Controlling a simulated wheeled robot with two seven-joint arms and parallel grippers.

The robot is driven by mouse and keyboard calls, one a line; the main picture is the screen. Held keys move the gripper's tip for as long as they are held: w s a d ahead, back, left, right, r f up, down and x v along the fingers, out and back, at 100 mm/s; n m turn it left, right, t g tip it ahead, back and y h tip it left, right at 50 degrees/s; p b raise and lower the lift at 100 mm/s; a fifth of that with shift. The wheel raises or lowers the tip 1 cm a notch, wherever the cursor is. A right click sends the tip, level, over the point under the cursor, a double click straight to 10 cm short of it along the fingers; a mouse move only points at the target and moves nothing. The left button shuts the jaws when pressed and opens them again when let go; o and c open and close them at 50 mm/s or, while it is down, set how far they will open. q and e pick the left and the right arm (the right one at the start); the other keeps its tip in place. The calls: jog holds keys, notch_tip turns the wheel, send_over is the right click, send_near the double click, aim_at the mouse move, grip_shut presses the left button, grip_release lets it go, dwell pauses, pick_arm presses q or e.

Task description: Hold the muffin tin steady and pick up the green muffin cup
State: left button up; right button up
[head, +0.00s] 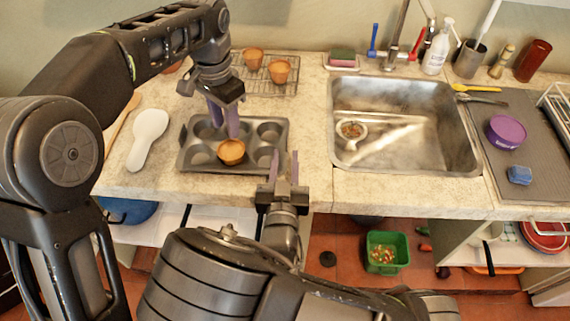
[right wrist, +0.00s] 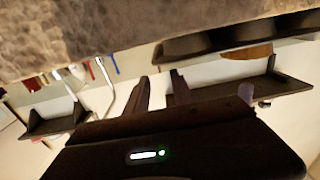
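The dark muffin tin (head: 195,159) lies on the counter left of the sink. One orange-brown muffin cup (head: 231,152) sits in its front row; I see no green muffin cup. My left gripper (head: 226,131) points down over the tin, behind that cup, its purple fingers apart with nothing visible between them. Whether its tips touch the tin is unclear. My right gripper (head: 283,166) is at the tin's front right corner, fingers apart and empty. In the right wrist view its fingers (right wrist: 160,92) are apart, with the tin (right wrist: 190,46) and cup (right wrist: 247,52) at upper right.
Behind the tin, a wire rack (head: 288,86) holds orange cups (head: 280,72). A white spoon rest (head: 149,135) lies left of the tin. The metal sink (head: 400,165) is to the right. The counter's front edge runs close below my right gripper.

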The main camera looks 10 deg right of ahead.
jog(key=w, duration=0.3)
jog(key=w+d, duration=0.1)
jog(key=w, duration=0.2)
jog(key=shift+w+d, duration=0.15)
jog(key=shift+c, duration=0.4)
grip_shut()
dwell(0.9)
